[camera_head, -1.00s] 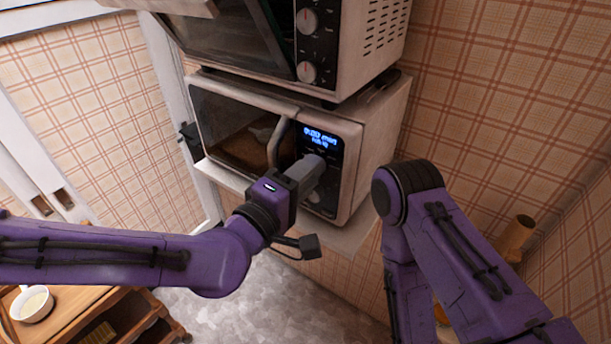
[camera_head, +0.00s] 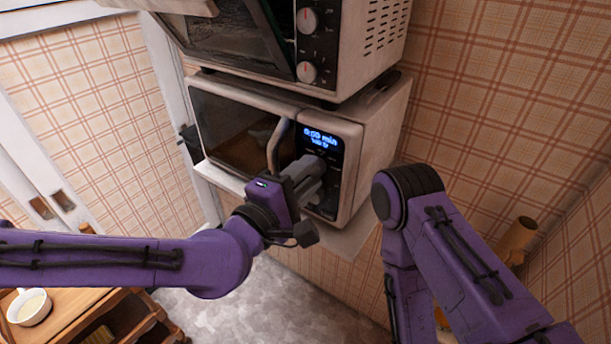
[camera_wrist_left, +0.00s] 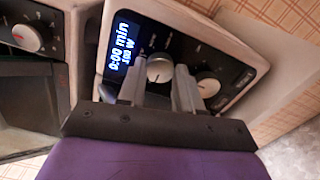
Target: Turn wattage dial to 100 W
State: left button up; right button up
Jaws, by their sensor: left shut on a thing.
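The microwave (camera_head: 345,125) has a black control panel with a lit blue display (camera_head: 320,139). In the left wrist view the display (camera_wrist_left: 121,46) reads "0:00 min", with a smaller watt line below that is hard to read. My left gripper (camera_head: 316,170) reaches the panel just below the display. In the left wrist view its fingers (camera_wrist_left: 159,80) are on either side of the silver dial (camera_wrist_left: 159,66) nearer the display, shut on it. A second dial (camera_wrist_left: 207,87) sits beside it, outside the fingers. My right arm is in the head view, but its gripper is not.
A toaster oven (camera_head: 355,45) with its door open stands on top of the microwave. The microwave's door handle (camera_head: 275,145) is close to my left gripper.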

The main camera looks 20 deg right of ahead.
pick_arm(q)
jog(key=o, duration=1)
jog(key=shift+o, duration=0.2)
jog(key=shift+a, duration=0.1)
jog(key=b+v, duration=0.7)
jog(key=v, duration=0.3)
jog(key=shift+s+a, duration=0.15)
jog(key=shift+s, duration=0.05)
